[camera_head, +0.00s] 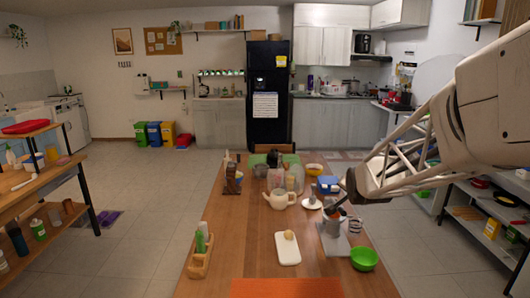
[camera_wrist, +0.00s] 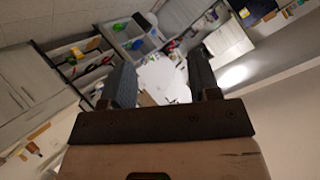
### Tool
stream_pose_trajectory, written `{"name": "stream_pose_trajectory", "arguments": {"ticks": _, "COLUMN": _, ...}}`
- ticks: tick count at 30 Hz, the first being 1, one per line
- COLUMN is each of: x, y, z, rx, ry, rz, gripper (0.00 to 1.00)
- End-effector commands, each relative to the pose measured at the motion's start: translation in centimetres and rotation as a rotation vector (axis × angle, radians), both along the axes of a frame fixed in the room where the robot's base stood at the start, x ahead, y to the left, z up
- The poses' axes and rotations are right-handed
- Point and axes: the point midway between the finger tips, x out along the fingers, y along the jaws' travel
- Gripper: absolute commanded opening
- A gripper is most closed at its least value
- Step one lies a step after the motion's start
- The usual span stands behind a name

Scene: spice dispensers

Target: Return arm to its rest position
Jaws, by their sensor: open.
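My gripper (camera_wrist: 160,84) shows in the wrist view with its two dark fingers wide apart and nothing between them. In the head view my arm comes in from the right, and the gripper end (camera_head: 345,187) is above the right side of the wooden table (camera_head: 250,258). It is apart from the table top, close to a grey container (camera_head: 333,222) in the picture; how far above it I cannot tell. The fingertips are small and dark in the head view.
A white teapot (camera_head: 279,199), a cutting board (camera_head: 287,250), a green bowl (camera_head: 364,258) and a wooden holder (camera_head: 200,258) with bottles stand on the table. A shelf unit (camera_head: 480,222) is at right. Open floor lies left of the table.

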Motion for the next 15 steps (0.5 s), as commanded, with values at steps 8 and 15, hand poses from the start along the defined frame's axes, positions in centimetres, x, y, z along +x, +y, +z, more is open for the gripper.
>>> {"name": "stream_pose_trajectory", "arguments": {"ticks": 8, "x": -12.5, "y": 3.3, "z": 1.4, "rx": -0.158, "ry": 0.271, "rz": 0.151, "gripper": 0.56}}
{"name": "stream_pose_trajectory", "arguments": {"ticks": 15, "x": -24.1, "y": 5.6, "z": 1.0, "rx": -0.266, "ry": 0.501, "rz": 0.33, "gripper": 0.56}}
